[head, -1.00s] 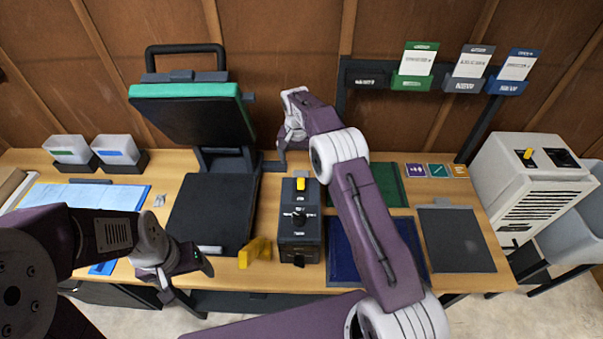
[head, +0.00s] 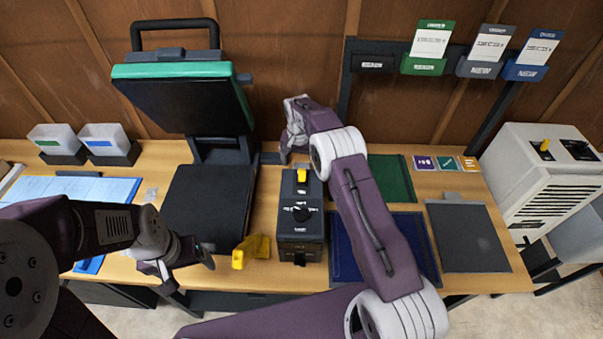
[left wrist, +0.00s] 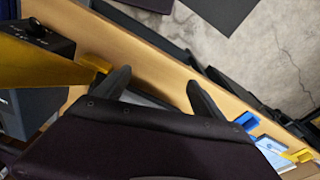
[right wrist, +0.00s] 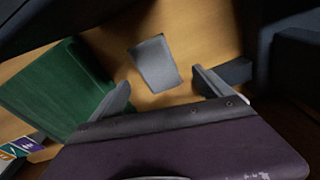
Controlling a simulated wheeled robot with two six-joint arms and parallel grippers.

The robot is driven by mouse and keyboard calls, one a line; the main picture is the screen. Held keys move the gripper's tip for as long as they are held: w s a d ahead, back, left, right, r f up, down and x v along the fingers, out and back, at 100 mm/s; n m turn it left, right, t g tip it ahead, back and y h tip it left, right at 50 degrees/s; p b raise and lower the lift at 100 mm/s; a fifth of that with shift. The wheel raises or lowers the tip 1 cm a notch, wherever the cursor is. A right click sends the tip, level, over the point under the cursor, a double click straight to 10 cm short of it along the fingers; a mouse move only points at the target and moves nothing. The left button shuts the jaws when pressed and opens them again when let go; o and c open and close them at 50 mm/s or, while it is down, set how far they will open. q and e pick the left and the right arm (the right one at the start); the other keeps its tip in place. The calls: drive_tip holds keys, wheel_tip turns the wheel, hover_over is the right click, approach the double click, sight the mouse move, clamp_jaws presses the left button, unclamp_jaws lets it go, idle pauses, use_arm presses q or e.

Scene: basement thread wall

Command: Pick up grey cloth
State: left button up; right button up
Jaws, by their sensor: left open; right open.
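A small flat grey cloth (right wrist: 155,63) lies on the wooden table in the right wrist view, beyond and between my right fingertips. My right gripper (right wrist: 165,88) is open and empty above the table; no contact with the cloth shows. In the head view my right gripper (head: 286,150) hangs near the back of the table, and I cannot make out the cloth there. My left gripper (head: 207,256) is open and empty near the front edge. In the left wrist view its fingers (left wrist: 161,90) point across that edge.
A black press (head: 208,205) with a raised teal-edged lid stands left of a dark control box (head: 300,215). A yellow object (head: 252,250) sits between them. Green (head: 391,178), blue (head: 343,255) and dark grey (head: 470,238) mats lie right. A white machine (head: 540,185) stands beyond the right edge.

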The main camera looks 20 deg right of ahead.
drive_tip(key=f, duration=0.4)
drive_tip(key=shift+w+d+f, duration=0.1)
drive_tip(key=shift+d+f, duration=0.1)
drive_tip(key=shift+f, duration=0.05)
drive_tip(key=c, duration=1.4)
wheel_tip(320, 180, up, 10)
drive_tip(key=shift+r, duration=0.1)
drive_tip(key=shift+c, duration=0.3)
drive_tip(key=o, duration=0.8)
drive_tip(key=c, duration=0.6)
